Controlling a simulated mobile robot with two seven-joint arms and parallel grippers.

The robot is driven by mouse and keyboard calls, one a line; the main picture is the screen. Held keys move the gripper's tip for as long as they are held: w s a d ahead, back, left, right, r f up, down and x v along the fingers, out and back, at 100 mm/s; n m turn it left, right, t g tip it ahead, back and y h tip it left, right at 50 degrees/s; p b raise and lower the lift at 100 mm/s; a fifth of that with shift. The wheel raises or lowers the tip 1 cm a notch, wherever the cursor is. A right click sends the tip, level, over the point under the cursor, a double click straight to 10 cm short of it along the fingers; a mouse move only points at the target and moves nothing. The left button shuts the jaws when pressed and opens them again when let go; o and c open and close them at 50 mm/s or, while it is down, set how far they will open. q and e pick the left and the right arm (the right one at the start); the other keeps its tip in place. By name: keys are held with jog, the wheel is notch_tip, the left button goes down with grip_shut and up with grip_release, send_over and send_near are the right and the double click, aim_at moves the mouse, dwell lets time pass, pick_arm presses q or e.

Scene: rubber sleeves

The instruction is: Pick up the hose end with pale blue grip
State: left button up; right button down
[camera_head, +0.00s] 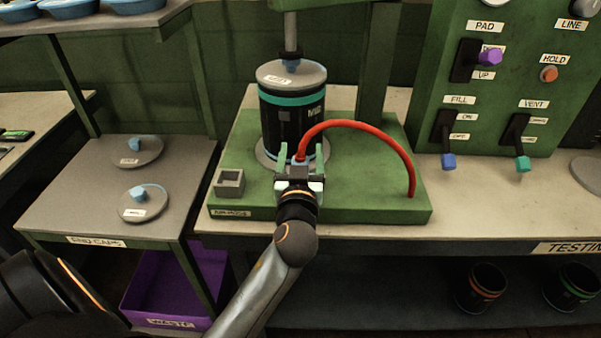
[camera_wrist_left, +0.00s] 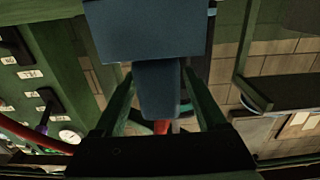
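The red hose (camera_head: 358,126) arches over the green test base, and one end comes down between my left gripper's fingers. That hose end has a small blue grip (camera_head: 299,158), partly hidden by the gripper body. My left gripper (camera_head: 301,151) is open, with one green finger on each side of the hose end and a gap visible on both sides. In the left wrist view a slate-blue part (camera_wrist_left: 157,90), apparently the grip, sits between the fingers, with a bit of red below it. The hose's other end meets the base at right. My right gripper is not in view.
A black cylinder (camera_head: 291,124) with a teal band stands clamped right behind the gripper. A small grey square socket (camera_head: 230,182) is on the base's left. A side table (camera_head: 78,205) holds two end caps. A control panel (camera_head: 493,93) with levers stands right.

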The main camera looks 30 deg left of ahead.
pick_arm(q)
grip_shut()
dwell(0.3)
jog(key=shift+r, duration=0.15)
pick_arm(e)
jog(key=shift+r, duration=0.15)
